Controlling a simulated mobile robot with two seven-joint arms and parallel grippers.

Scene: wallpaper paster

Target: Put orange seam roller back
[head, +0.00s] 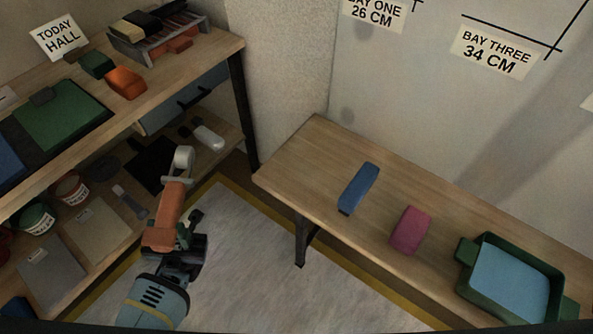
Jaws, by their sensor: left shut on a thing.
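The orange seam roller (170,208) has an orange handle and a pale roller wheel at its upper end. My left gripper (182,238) is shut on the lower part of its handle. It holds the roller upright in the picture, in front of the shelf unit and above the grey floor mat. My right gripper is not in view.
The wooden shelf unit (217,48) bears an orange block (125,82), a green block (97,64) and a green pad (62,115). The bench (300,160) at right holds a blue bar (358,187), a pink block (409,229) and a green tray (490,302). The bench's left end is clear.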

